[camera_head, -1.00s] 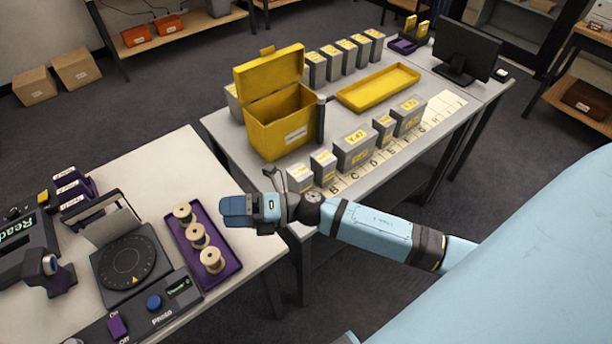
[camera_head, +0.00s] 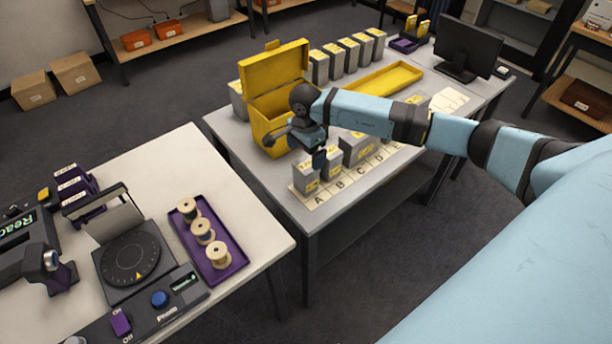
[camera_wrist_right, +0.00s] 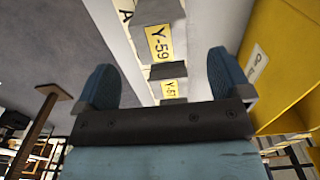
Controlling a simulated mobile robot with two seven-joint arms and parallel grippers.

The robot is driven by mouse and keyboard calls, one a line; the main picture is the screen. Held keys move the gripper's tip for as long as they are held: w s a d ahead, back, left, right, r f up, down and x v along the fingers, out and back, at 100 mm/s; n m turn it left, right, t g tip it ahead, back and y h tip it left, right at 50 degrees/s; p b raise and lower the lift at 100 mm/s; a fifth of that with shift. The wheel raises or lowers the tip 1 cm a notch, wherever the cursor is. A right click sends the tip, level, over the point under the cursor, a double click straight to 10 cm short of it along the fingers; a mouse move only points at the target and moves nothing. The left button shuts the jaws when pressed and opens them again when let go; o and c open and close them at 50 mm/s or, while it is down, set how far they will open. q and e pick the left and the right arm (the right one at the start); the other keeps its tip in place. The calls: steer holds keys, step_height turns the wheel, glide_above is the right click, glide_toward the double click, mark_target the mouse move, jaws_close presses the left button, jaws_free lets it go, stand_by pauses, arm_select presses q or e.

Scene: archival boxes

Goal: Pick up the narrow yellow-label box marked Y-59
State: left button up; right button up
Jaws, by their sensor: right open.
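The narrow grey box marked Y-59 shows its yellow label in the right wrist view (camera_wrist_right: 160,42), beside the letter A. In the head view it appears to be the front-left box (camera_head: 306,180) of the near row, standing at A on the lettered strip. My right gripper (camera_head: 319,158) points down just above the near end of that row. In the wrist view its two blue fingers (camera_wrist_right: 165,82) are apart with nothing held between them. The Y-59 box lies ahead of the gap, apart from the fingers. My left gripper is out of view.
Another narrow yellow-label box (camera_wrist_right: 170,89) stands behind Y-59, and a wider grey box (camera_head: 357,149) is further along the row. The open yellow bin (camera_head: 268,105) stands close beside my gripper. A yellow tray (camera_head: 395,80) and another row of grey boxes (camera_head: 340,60) are behind.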

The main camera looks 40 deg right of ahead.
mark_target(306, 165)
step_height(306, 165, down, 9)
steer(key=shift+d+r+p, duration=0.1)
steer(key=shift+r+p, duration=0.1)
steer(key=shift+p, duration=0.5)
steer(key=c, duration=1.1)
steer(key=shift+r, duration=0.1)
steer(key=shift+c, duration=0.2)
